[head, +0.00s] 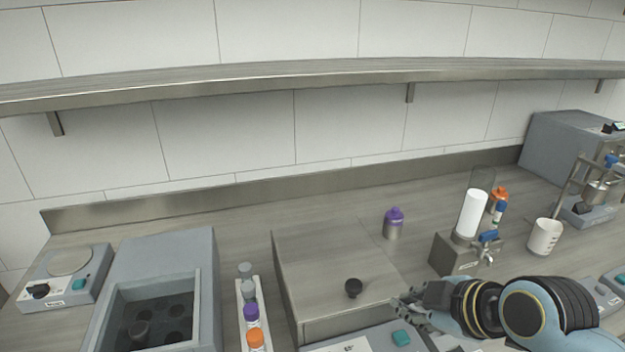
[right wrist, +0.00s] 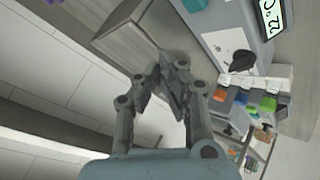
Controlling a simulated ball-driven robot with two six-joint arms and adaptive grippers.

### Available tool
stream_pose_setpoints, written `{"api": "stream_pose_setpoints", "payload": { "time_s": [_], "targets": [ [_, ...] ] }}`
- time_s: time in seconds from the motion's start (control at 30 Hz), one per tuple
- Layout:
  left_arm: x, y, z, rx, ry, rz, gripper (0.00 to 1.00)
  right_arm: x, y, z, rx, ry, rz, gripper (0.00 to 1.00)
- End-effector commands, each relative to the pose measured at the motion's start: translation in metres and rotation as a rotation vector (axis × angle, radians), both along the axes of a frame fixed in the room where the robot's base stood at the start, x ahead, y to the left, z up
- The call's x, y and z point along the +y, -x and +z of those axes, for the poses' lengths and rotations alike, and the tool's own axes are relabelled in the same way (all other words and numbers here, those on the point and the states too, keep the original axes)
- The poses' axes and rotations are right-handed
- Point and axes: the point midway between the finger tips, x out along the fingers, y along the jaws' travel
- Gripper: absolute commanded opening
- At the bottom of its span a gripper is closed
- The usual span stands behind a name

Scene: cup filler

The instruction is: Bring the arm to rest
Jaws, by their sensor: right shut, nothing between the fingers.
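My right gripper (head: 408,302) reaches in from the right in the head view, over the right edge of the grey box with the black knob. Its arm is blue and black. In the right wrist view the fingers of my right gripper (right wrist: 176,82) are closed together with nothing between them. My left gripper is in neither view.
Below the gripper are the grey box (head: 320,262) and its black knob (head: 353,287). A purple-capped bottle (head: 393,224), a dispenser with a blue tap (head: 488,238) and a white cup (head: 544,236) stand behind. A rack of capped bottles (head: 241,314) is left. A shelf (head: 300,76) spans the wall.

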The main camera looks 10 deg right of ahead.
Motion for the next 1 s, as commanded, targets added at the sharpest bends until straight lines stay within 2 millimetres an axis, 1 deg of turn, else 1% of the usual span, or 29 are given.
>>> {"api": "stream_pose_setpoints", "payload": {
  "time_s": [0.17,0.2,0.3,0.5,0.73,0.77,0.8,0.97,1.0],
  "targets": [
    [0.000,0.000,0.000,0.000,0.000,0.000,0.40,-0.014,0.053,0.006,0.167,-0.076,-0.188,0.00],
    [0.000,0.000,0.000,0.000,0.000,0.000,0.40,-0.018,0.067,0.009,0.207,-0.093,-0.246,0.00],
    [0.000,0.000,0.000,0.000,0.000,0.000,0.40,-0.028,0.099,0.017,0.292,-0.128,-0.391,0.00],
    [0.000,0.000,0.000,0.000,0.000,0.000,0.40,-0.045,0.149,0.033,0.402,-0.174,-0.649,0.00],
    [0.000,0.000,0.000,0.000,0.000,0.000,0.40,-0.063,0.198,0.057,0.470,-0.213,-0.934,0.00],
    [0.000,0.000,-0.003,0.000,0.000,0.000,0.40,-0.065,0.198,0.048,0.475,-0.214,-0.948,0.00],
    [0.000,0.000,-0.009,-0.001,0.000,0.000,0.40,-0.065,0.195,0.032,0.479,-0.212,-0.946,0.00],
    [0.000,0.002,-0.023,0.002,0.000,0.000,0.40,-0.068,0.187,-0.018,0.491,-0.208,-0.949,0.00],
    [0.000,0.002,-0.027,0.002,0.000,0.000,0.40,-0.069,0.186,-0.032,0.495,-0.206,-0.951,0.00]
  ]
}}
